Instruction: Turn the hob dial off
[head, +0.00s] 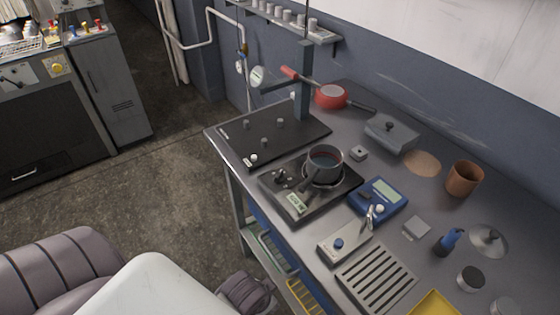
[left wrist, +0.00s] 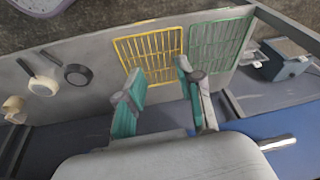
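The hob (head: 340,192) is a small black unit on the bench in the head view, with a dark pot (head: 325,160) of dark reddish contents standing on it. Small controls, including a dark dial (head: 280,174), sit at the hob's left front, beside a small pale display (head: 297,203). The dial's setting is too small to read. My left gripper (left wrist: 161,68) shows in the left wrist view with its two teal-padded fingers spread and nothing between them. The hob is not visible there. Neither gripper shows in the head view.
A black board (head: 240,140) with small knobs lies left of the hob, below a dark post (head: 303,85). A blue meter (head: 377,195) and slotted metal block (head: 375,280) are close on the right. Yellow (left wrist: 150,55) and green (left wrist: 218,48) wire racks appear beyond my left fingers.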

